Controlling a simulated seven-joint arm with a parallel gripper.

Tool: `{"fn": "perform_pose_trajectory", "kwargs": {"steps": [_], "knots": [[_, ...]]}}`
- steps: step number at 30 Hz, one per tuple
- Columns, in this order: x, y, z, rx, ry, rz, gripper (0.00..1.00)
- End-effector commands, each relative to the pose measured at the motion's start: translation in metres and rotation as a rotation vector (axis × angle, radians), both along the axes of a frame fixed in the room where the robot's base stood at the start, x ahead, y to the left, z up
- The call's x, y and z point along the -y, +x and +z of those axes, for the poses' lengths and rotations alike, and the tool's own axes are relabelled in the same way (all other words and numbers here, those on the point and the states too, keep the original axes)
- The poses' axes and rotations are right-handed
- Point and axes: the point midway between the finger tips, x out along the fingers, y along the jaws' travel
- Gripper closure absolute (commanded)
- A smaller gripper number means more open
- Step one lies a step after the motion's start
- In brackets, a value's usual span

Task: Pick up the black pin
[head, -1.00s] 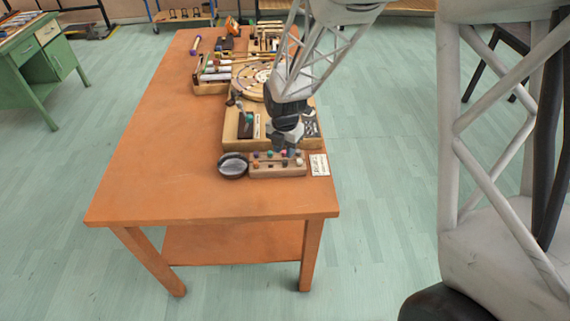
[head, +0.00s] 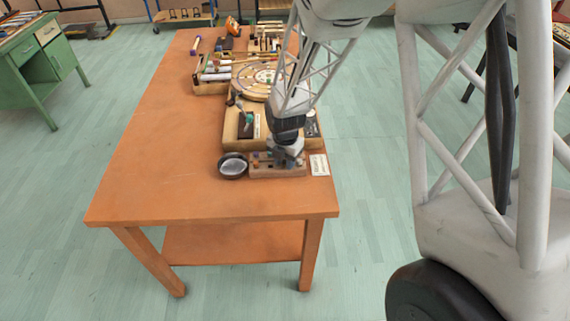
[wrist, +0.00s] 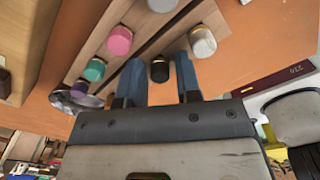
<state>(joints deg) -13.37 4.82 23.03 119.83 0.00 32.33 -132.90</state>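The black pin (wrist: 159,72) stands in the wooden pin block in the wrist view, a dark cap with a gold-coloured body. My gripper (wrist: 160,66) is open, its two blue fingers on the left and right of the black pin with gaps between. The block (head: 275,173) shows at the front right of the table in the head view, with my gripper (head: 287,157) low over it. The black pin cannot be made out there, behind my gripper.
A pink pin (wrist: 119,40), a teal pin (wrist: 95,69) and a silver-white pin (wrist: 202,41) stand near the fingers. A round dark dish (head: 233,166) is left of the block, a white card (head: 319,165) right. The table's left side (head: 160,130) is clear.

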Motion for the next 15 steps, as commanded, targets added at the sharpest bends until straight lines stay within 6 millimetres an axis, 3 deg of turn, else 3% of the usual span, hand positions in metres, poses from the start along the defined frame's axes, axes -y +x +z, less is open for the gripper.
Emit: {"fn": "perform_pose_trajectory", "kwargs": {"steps": [14,15], "knots": [[0.0000,0.0001,0.0005,0.000,0.000,0.000,0.69],[0.0000,0.0001,0.0005,0.000,0.000,0.000,0.75]]}}
